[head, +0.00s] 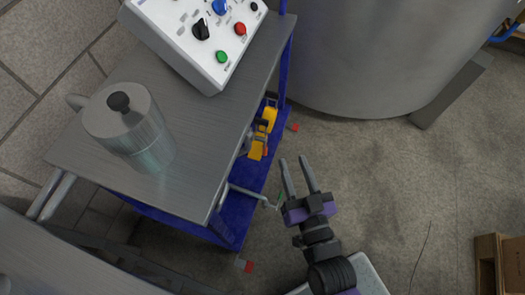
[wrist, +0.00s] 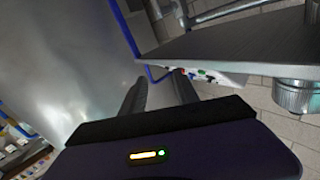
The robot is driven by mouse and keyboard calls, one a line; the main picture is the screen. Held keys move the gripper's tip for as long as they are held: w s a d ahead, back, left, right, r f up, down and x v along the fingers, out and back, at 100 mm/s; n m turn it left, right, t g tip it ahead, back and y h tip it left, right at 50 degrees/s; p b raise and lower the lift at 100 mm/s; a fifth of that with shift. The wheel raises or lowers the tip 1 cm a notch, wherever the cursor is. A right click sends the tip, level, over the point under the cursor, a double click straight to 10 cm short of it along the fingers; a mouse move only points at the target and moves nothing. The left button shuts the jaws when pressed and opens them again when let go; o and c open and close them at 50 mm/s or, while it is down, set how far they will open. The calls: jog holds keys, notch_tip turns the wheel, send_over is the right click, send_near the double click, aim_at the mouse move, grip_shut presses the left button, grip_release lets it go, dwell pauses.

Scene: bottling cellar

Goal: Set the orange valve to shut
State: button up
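I cannot make out an orange valve in either view. My gripper (head: 293,160) is in the lower middle of the head view, to the right of the steel cart's edge. Its two fingers are apart with nothing between them. In the wrist view the open fingers (wrist: 159,78) point toward the tank and the cart's underside. A white control box (head: 205,35) with black, blue, red and green knobs or buttons stands on the cart top; part of it shows in the wrist view (wrist: 212,77).
The steel cart top (head: 215,125) bears a metal jug (head: 135,130). Yellow items (head: 262,130) lie on its blue lower shelf (head: 235,215). A large steel tank (head: 385,50) stands at the back. A wooden crate (head: 490,262) is at right. Floor (head: 400,180) between is clear.

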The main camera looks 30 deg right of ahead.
jog(key=b, duration=0.5)
send_near(266, 151)
jog(key=w+d+r, duration=0.3)
jog(key=w, duration=0.2)
jog(key=shift+n, duration=0.9)
jog(key=f, duration=0.1)
jog(key=a+f, duration=0.1)
jog(key=w+a+f+p, duration=0.1)
jog(key=shift+f, duration=0.25)
jog(key=shift+w+d+r, duration=0.15)
jog(key=shift+w+d, duration=0.05)
jog(key=x, duration=0.7)
jog(key=shift+b, duration=0.4)
jog(key=shift+w+a+r, duration=0.1)
grip_shut()
